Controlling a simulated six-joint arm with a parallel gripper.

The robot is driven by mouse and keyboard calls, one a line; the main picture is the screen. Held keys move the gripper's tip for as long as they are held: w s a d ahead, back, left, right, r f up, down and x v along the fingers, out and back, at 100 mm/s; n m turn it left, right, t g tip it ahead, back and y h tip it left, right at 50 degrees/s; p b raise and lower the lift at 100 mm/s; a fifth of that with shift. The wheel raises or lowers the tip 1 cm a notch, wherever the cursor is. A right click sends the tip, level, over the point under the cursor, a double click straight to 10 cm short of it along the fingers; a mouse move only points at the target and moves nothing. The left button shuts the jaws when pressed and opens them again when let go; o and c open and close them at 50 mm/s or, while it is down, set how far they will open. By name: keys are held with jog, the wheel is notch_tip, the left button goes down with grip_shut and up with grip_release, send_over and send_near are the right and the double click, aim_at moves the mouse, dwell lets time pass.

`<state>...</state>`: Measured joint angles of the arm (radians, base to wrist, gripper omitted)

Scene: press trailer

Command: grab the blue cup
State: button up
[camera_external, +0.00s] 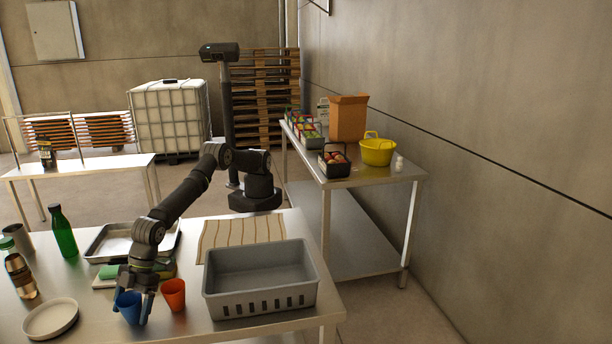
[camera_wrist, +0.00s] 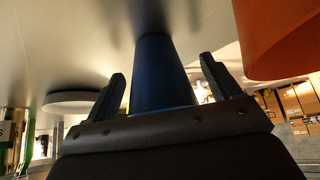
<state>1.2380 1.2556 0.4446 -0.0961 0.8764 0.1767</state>
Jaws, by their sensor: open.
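The blue cup (camera_external: 128,307) stands on the metal table near its front edge. My gripper (camera_external: 138,303) is lowered at the cup, with its fingers apart. In the wrist view the blue cup (camera_wrist: 160,75) lies between the two open fingertips of my gripper (camera_wrist: 163,80), with a gap showing on each side at the tips. I cannot tell whether a finger touches it lower down.
An orange cup (camera_external: 174,294) stands close on the right, and a grey crate (camera_external: 262,300) beyond it. A white plate (camera_external: 50,319), a bronze flask (camera_external: 20,275) and a green bottle (camera_external: 63,232) stand on the left. A metal tray (camera_external: 104,246) lies behind.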

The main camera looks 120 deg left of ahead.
jog(key=c, duration=1)
jog(key=shift+c, duration=0.2)
